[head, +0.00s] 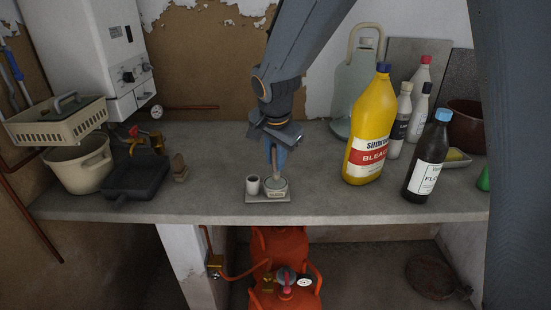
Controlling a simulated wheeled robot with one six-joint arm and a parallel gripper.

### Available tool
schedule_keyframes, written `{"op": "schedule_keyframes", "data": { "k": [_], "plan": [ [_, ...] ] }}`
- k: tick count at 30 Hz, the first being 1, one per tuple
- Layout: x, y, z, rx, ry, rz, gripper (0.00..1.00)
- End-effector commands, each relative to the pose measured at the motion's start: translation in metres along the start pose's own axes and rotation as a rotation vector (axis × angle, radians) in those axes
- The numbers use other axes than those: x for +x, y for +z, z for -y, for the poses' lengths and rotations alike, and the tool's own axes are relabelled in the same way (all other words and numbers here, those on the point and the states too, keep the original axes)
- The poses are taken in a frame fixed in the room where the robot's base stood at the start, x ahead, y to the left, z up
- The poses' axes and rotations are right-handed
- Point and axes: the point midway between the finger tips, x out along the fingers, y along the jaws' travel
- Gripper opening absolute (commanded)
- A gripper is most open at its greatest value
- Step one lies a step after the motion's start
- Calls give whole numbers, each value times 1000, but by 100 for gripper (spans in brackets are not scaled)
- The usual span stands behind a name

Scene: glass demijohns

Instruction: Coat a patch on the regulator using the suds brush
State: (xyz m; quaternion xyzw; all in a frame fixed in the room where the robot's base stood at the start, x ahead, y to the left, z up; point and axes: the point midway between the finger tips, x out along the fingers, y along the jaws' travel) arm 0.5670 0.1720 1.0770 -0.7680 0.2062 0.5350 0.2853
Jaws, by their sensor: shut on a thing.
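My gripper (275,148) points down over the counter and is shut on a thin upright shaft, which I take to be the suds brush (274,163). Its lower end reaches the small round pot (276,190) with a label; whether it is inside the pot is too small to tell. The pot stands on a pale tray (268,200) beside a white cup (253,184).
A yellow bleach bottle (370,130) and a dark bottle (427,160) stand right of the tray. The counter's front edge (350,218) overhangs the cylinder.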

Motion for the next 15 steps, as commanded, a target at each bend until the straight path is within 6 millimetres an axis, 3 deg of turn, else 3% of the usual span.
{"op": "schedule_keyframes", "data": {
  "k": [15],
  "plan": [
    [6,2,-1,0,0,0,0]
  ]
}}
